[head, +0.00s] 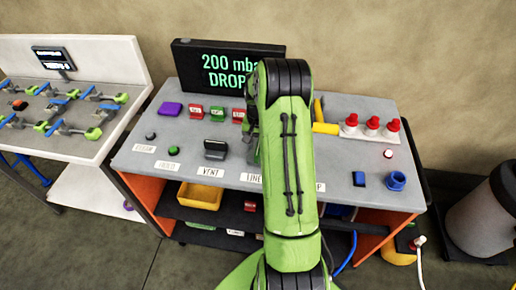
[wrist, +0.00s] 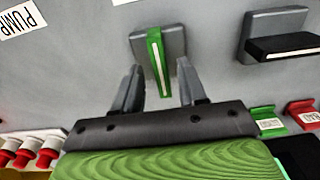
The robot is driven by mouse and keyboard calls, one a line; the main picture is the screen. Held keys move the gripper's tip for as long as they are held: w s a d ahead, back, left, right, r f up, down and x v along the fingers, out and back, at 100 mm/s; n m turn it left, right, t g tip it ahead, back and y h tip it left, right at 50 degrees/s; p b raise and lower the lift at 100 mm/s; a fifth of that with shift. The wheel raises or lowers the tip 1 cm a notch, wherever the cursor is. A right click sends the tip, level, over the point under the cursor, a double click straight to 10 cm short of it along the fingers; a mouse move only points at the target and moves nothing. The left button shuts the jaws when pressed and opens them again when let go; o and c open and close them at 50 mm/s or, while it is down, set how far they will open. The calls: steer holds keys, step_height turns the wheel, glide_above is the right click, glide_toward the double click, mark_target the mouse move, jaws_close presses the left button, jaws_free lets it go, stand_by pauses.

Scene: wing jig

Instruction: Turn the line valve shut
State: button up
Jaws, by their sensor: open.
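The line valve (wrist: 158,60) shows in the wrist view as a green lever with a pale stripe on a square grey base. The lever runs nearly up and down in that view, slightly tilted. My gripper (wrist: 160,88) is open, with one dark finger on each side of the lever's lower end. A gap shows between each finger and the lever, and nothing is held. In the head view my green arm hides the line valve, and the LINE label (head: 251,178) is partly covered.
The vent valve (wrist: 280,45) with a black lever stands close on the right in the wrist view. Green and red tags (wrist: 268,121) and red-capped parts (wrist: 22,151) are near the lower edges. A display (head: 228,66) reads 200 mba, cut off, and DROP.

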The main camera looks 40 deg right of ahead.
step_height(320, 180, down, 2)
steer(key=shift+f, duration=0.1)
jaws_close()
